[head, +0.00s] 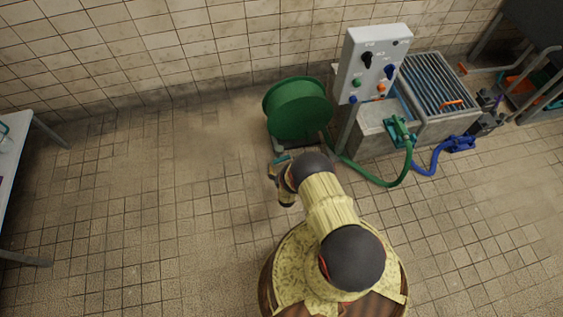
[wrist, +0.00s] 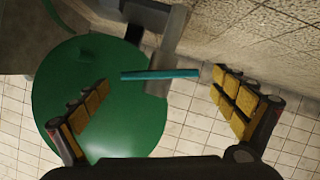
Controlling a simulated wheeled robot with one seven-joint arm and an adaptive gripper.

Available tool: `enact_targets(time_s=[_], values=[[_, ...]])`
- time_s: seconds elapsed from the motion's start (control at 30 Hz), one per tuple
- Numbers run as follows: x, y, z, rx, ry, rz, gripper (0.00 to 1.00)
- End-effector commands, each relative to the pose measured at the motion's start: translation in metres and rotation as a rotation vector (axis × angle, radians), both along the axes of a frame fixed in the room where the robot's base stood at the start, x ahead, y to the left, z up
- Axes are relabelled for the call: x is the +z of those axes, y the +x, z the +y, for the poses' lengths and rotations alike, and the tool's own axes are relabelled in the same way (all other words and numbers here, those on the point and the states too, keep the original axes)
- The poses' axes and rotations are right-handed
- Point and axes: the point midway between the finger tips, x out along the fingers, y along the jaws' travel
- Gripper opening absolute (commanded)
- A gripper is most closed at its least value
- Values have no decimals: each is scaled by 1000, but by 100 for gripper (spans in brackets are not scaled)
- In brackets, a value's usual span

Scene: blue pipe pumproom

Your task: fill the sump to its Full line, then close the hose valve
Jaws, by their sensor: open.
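My gripper (wrist: 162,82) is open, with yellow-padded fingers wide apart and nothing held. A teal bar (wrist: 160,74), which looks like the hose valve's lever, lies crosswise between the fingers in the wrist view, in front of a grey fitting (wrist: 158,86). Its right end is close to the right fingertip; I cannot tell whether they touch. In the head view the bar (head: 283,160) shows just beyond my gripper (head: 274,172), below the green hose reel (head: 297,107). The concrete sump (head: 375,137) stands right of the reel, partly under a grating. Its water level and Full line cannot be made out.
A grey control panel (head: 372,65) on a post stands between reel and sump. A green hose (head: 375,181) loops along the floor to a green fitting (head: 399,131) at the sump. A blue hose (head: 428,172) lies right. A table (head: 15,150) stands left; floor between is clear.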

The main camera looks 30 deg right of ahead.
Motion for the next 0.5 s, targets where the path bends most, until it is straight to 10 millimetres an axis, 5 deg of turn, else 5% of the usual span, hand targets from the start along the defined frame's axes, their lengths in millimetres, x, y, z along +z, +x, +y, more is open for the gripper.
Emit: enact_targets(time_s=[0.5], values=[[-10,23,-10,0,0,0,97]])
